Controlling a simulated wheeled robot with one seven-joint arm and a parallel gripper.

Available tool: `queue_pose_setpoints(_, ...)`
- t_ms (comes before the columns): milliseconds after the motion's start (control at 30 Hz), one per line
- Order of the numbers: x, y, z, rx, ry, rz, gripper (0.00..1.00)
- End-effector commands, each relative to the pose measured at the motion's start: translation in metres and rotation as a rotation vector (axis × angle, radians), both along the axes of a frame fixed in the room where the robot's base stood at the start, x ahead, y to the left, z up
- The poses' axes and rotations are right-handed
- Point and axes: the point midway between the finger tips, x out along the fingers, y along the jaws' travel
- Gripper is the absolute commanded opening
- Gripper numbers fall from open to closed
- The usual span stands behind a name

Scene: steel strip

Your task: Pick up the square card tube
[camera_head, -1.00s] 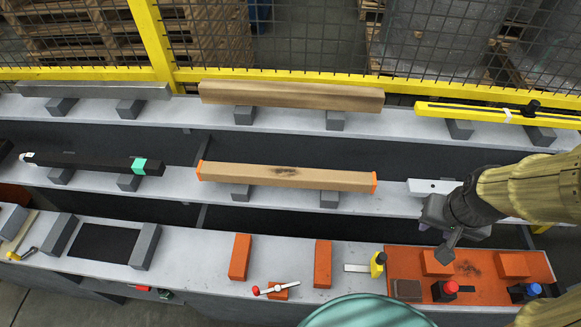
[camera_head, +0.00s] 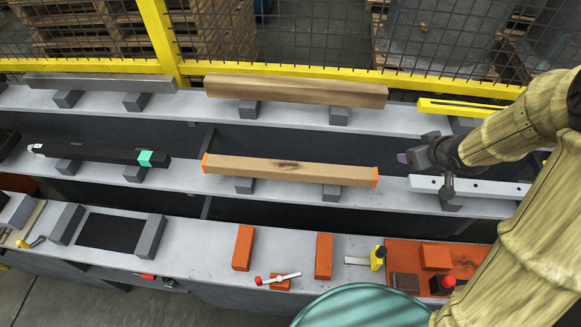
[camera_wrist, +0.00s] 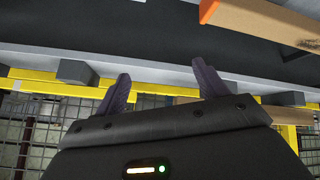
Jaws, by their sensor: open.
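The square card tube (camera_head: 290,170) is a long tan tube with orange end caps and a dark smudge on top. In the head view it lies across grey blocks on the middle shelf. In the wrist view, part of the tube (camera_wrist: 272,22) with one orange end shows at the upper right. My gripper (camera_head: 424,172) is to the right of the tube's right end, apart from it, near the white drilled bar. In the wrist view its two fingers (camera_wrist: 163,84) are spread with nothing between them.
A white drilled bar (camera_head: 485,188) lies right of the tube on the same shelf, and a black bar with a green band (camera_head: 100,154) lies left. A brown beam (camera_head: 295,90) rests on the back shelf. Orange blocks (camera_head: 243,248) stand on the front bench. A yellow-railed fence (camera_head: 290,76) is behind.

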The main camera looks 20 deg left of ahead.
Motion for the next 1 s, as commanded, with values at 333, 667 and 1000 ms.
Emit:
queue_pose_setpoints(333,0.006,0.110,-0.025,0.261,-0.063,0.650,0.72)
queue_pose_setpoints(667,-0.047,0.145,-0.040,0.483,0.036,1.033,0.72)
queue_pose_setpoints(1000,-0.049,0.146,-0.041,0.487,0.040,1.043,0.72)
